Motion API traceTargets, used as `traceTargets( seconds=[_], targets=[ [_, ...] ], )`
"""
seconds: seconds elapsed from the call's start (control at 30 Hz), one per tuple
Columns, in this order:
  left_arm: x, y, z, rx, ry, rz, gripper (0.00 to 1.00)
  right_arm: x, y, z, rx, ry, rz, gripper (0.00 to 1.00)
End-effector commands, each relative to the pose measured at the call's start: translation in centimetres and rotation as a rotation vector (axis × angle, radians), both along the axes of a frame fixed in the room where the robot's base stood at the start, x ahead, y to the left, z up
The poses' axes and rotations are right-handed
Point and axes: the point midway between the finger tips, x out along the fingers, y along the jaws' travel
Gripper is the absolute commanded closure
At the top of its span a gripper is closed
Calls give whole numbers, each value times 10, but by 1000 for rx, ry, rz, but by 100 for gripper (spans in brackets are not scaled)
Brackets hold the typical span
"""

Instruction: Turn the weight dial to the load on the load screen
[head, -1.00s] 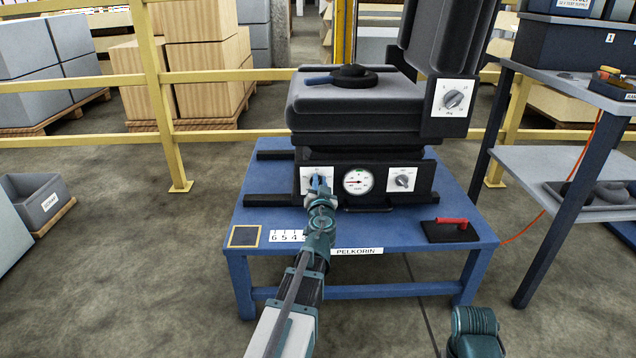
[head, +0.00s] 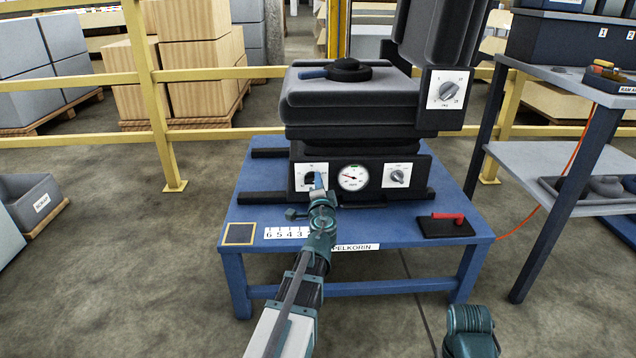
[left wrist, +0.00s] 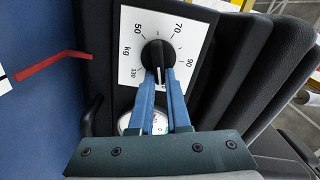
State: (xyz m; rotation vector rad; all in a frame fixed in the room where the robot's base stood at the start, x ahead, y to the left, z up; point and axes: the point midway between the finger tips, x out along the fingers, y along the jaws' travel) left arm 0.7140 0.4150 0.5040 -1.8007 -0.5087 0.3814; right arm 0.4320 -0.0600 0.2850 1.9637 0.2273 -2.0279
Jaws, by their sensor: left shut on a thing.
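The weight dial (left wrist: 158,52) is a black knob on a white plate marked in kg, with 50, 70, 90 and 130 legible. In the head view the dial (head: 309,178) is at the left of the seat base's front. My left gripper (head: 319,182) is shut on it; in the left wrist view its blue fingers (left wrist: 160,75) grip the knob. A white line on the knob points down between the fingers, where the mark is mostly hidden. I cannot make out a load screen with a readable value.
The black seat (head: 350,105) stands on a blue table (head: 400,235). A round gauge (head: 353,178) and two other dials, the low right one (head: 397,176) and the upper one (head: 448,91), are nearby.

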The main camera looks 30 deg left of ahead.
Motion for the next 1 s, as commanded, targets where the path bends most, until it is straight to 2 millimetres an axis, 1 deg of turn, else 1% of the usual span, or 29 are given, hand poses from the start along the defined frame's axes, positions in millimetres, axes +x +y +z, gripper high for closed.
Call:
traceTargets(
  seconds=[0.3,0.5,0.7,1.0],
  targets=[
    [0,-2,-6,222,137,-1,100,0,0,-6,0,0,0,100],
    [-1,-2,-8,322,200,-1,100,0,0,-8,0,0,0,100],
    [-1,-1,-9,385,238,-1,100,0,0,-9,0,0,0,100],
    [-1,-1,-9,418,259,-3,100,0,0,-9,0,0,0,100]
  ],
)
